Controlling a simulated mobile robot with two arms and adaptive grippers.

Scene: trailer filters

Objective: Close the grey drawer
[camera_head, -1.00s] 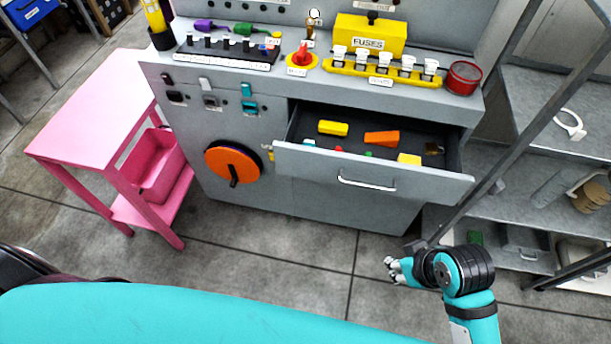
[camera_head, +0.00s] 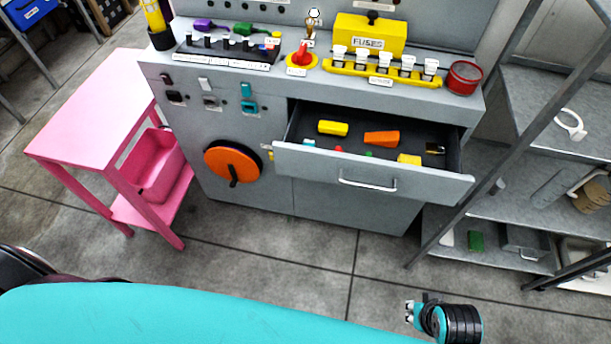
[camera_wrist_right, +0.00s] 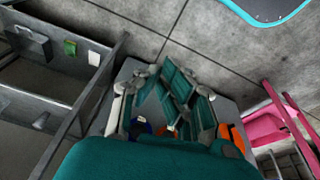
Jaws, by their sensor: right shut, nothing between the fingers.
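The grey drawer (camera_head: 370,178) stands pulled out from the upper right of the grey cabinet (camera_head: 242,195), with a bar handle (camera_head: 367,184) on its front. Inside lie a yellow block (camera_head: 333,128), an orange block (camera_head: 381,138), a padlock (camera_head: 434,149) and other small pieces. My right gripper (camera_head: 409,312) is shut and empty near the bottom edge of the head view, in front of and apart from the drawer. In the right wrist view its fingers (camera_wrist_right: 165,85) hide much of the cabinet, and I cannot make out the drawer there. My left gripper is not in view.
A grey shelf rack (camera_head: 515,215) stands close at the right of the cabinet. A pink table (camera_head: 95,115) stands at the left. An orange dial (camera_head: 233,165) sits on the cabinet front. The floor before the cabinet is clear.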

